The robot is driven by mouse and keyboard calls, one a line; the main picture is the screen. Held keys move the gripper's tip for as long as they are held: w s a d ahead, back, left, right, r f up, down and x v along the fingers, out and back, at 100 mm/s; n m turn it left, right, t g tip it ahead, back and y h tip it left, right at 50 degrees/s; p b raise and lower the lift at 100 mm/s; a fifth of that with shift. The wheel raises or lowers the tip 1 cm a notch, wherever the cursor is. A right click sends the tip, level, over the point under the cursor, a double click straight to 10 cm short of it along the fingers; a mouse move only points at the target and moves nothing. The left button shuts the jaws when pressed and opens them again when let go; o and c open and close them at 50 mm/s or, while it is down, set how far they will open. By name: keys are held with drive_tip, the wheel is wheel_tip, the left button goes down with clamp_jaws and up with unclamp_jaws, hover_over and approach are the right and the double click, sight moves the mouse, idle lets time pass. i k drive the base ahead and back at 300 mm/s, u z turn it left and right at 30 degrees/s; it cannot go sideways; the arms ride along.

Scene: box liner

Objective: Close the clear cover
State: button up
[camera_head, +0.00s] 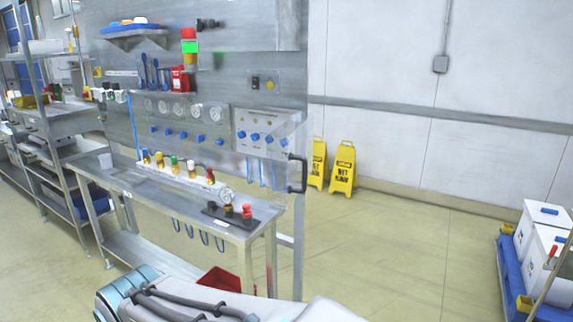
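The clear cover (294,135) seems to be the see-through pane in front of the gauge panel (262,133) on the steel workstation. Its outline is faint, and I cannot tell how far open it stands. A black handle (298,174) is at the right side, above the right end of the bench. Blue knobs and round gauges show on the panel behind. My arm crosses the bottom of the head view, with dark cables along it. My gripper is not in view.
The bench (150,195) carries several coloured valves and a small gauge block (229,212). A red bin (220,279) is below. Shelving (60,130) stands left, yellow floor signs (342,168) behind, and a blue cart (513,275) with white boxes right. The floor between is clear.

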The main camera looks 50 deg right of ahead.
sight(300, 166)
drive_tip(key=z, duration=1.4)
drive_tip(key=k, duration=0.35)
drive_tip(key=z, duration=0.9)
drive_tip(key=i, duration=0.3)
drive_tip(key=u, duration=0.05)
